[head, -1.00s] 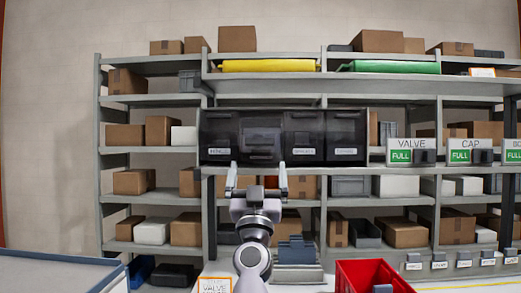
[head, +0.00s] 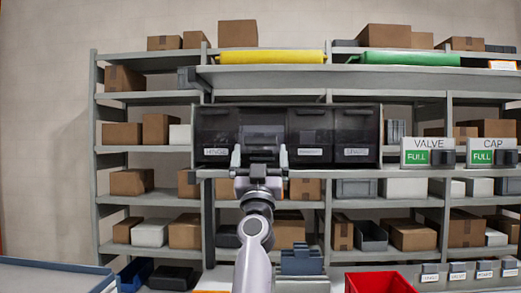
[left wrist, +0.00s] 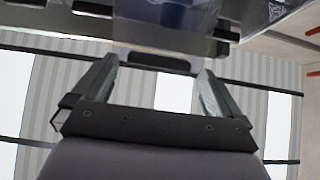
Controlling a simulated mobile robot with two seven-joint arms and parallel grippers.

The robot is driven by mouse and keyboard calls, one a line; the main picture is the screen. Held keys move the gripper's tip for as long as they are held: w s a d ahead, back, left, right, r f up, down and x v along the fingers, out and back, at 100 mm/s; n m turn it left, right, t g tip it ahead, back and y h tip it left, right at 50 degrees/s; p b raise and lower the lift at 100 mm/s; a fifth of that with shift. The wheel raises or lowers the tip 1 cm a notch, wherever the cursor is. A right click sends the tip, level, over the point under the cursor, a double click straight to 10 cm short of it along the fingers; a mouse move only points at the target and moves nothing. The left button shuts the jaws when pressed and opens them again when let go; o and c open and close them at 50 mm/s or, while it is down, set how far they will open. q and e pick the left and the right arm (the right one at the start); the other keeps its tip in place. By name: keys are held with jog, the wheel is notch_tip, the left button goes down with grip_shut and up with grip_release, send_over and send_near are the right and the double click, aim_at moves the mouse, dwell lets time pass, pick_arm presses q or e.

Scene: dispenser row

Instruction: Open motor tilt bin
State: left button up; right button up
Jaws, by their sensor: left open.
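A row of dark, translucent tilt bins stands at the middle of the rack. The second bin from the left (head: 262,130) is directly behind my left gripper (head: 260,156), which hides its label, so I cannot read whether it is the motor bin. The left gripper is open and empty, with its fingers apart at that bin's lower front. In the left wrist view the open fingers (left wrist: 160,75) reach toward a dark edge (left wrist: 160,62) under a translucent front; contact cannot be told. The leftmost bin (head: 216,130) and third bin (head: 309,130) flank it. My right gripper is out of view.
The fourth bin (head: 355,130) ends the row. Signs reading VALVE (head: 428,144) and CAP (head: 492,144) stand to the right. A grey shelf edge (head: 340,173) runs below the bins. A red crate (head: 380,283) is at the bottom.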

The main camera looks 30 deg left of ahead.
aim_at(261, 136)
pick_arm(q)
jog(key=shift+x, duration=1.05)
jog(key=c, duration=1.3)
jog(key=shift+r+p, duration=0.65)
jog(key=shift+p, duration=0.05)
jog(key=shift+w+a+r+p, duration=0.15)
jog(key=shift+w+r+p, duration=0.15)
jog(key=shift+p, duration=0.2)
